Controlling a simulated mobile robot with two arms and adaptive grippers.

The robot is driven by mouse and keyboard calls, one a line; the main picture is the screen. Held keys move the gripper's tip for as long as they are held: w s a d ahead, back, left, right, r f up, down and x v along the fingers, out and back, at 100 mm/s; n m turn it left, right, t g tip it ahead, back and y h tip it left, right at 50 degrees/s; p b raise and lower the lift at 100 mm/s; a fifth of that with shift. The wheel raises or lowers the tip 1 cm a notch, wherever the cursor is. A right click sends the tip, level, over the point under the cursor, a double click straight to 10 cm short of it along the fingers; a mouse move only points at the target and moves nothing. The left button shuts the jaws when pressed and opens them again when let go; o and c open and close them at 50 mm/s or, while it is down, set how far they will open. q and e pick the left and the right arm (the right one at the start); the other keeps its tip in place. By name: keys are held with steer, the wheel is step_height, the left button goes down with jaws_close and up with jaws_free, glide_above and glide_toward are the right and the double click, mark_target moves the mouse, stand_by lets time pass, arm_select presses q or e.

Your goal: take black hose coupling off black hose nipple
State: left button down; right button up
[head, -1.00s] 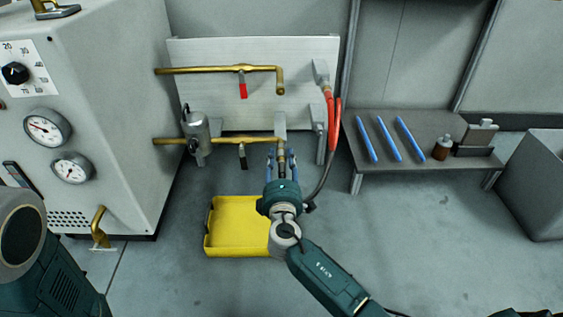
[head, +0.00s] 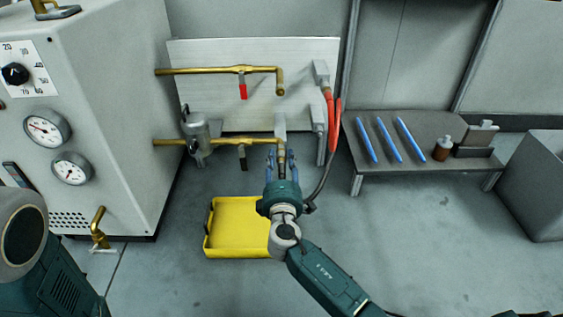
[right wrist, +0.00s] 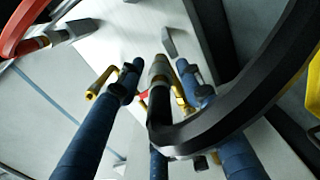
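My right gripper (head: 282,158) is at the end of the lower brass pipe (head: 172,141), below the white panel. In the right wrist view, its blue fingers (right wrist: 158,78) stand on both sides of the greyish hose coupling (right wrist: 159,70), with visible gaps, so it looks open around it. The black hose (right wrist: 222,128) bends away from the coupling to the right; in the head view it rises beside the panel (head: 325,180). The black nipple is hidden, and the coupling appears to sit over it at the pipe end. My left arm shows at lower left; its gripper is out of view.
A red hose (head: 337,125) hangs right of the panel (head: 215,95). A red-handled valve (head: 243,91) sits on the upper pipe. A yellow tray (head: 235,230) lies on the floor below. The gauge cabinet (head: 110,100) is left; a low table (head: 425,180) with blue rods is right.

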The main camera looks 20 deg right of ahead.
jaws_close()
